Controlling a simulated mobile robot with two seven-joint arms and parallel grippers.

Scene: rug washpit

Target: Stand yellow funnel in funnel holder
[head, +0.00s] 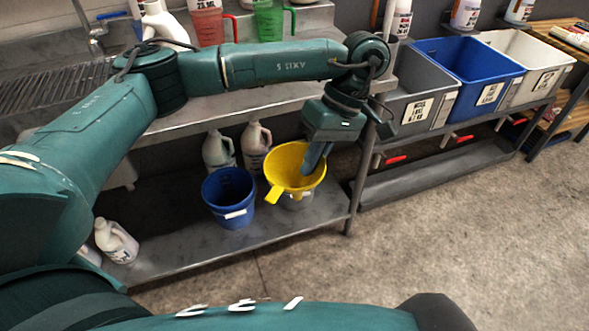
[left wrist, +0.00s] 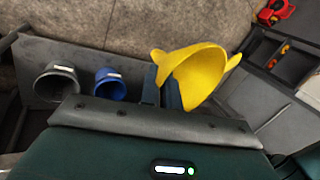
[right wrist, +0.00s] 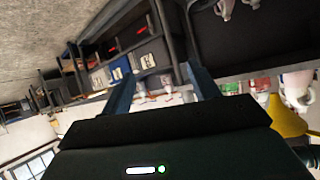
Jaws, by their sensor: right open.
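The yellow funnel (head: 291,160) hangs from my left gripper (head: 319,161), above the lower metal shelf in the head view. In the left wrist view the funnel (left wrist: 203,72) is tilted, its rim edge between the nearly closed fingers of my left gripper (left wrist: 163,84). A grey round container (head: 296,201) stands on the lower shelf, partly hidden behind the funnel; it shows fully in the left wrist view (left wrist: 56,84). I cannot tell whether this is the funnel holder. My right gripper (right wrist: 162,80) is open and empty in the right wrist view; the head view does not show it.
A blue bucket (head: 229,196) stands left of the grey container. Jugs (head: 256,144) stand behind. A white bottle (head: 116,241) is at the shelf's left. Grey, blue (head: 468,68) and white bins are on the right rack. The floor (head: 460,230) at right is clear.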

